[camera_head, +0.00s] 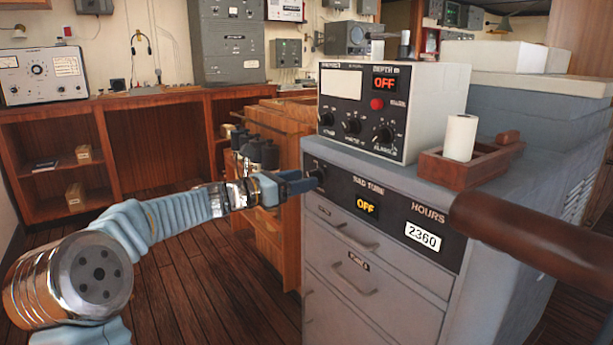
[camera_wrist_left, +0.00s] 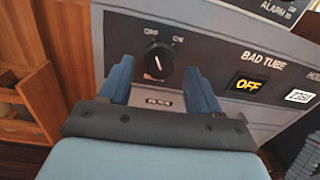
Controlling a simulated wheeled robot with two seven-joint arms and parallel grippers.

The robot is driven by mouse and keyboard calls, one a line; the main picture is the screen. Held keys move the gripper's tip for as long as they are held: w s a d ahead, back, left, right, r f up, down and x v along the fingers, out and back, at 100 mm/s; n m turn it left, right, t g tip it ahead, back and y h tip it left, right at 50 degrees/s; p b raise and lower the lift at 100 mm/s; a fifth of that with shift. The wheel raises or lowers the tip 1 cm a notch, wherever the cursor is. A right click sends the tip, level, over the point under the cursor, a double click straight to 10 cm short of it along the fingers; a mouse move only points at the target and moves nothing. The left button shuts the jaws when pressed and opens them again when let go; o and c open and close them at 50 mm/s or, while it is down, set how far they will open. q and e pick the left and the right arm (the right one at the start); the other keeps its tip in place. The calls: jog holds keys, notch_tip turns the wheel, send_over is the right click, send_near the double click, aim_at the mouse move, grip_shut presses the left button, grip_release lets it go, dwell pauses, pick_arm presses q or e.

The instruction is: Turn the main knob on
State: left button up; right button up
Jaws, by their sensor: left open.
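The main knob (camera_wrist_left: 159,65) is a round black knob on the dark upper panel of the grey cabinet, with OFF and ON printed above it. I cannot tell surely which label its pointer faces. In the head view the knob (camera_head: 319,172) shows only in part behind the fingers. My left gripper (camera_head: 311,181) is at the panel's left end. In the left wrist view its blue fingers (camera_wrist_left: 158,78) are open, one on each side of the knob, with gaps visible. My right gripper is not in view.
The panel (camera_head: 388,213) also has a lit OFF display (camera_head: 367,206) and an hours counter (camera_head: 422,237). On the cabinet top stand a depth instrument (camera_head: 440,105) and a wooden tray (camera_head: 460,172) with a white roll (camera_head: 460,137). A thick brown rail (camera_head: 540,235) crosses the right front.

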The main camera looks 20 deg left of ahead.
pick_arm(q)
jog(key=shift+x, duration=1.1)
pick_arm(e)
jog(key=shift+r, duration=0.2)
pick_arm(q)
jog(key=shift+c, duration=0.2)
jog(key=c, duration=1)
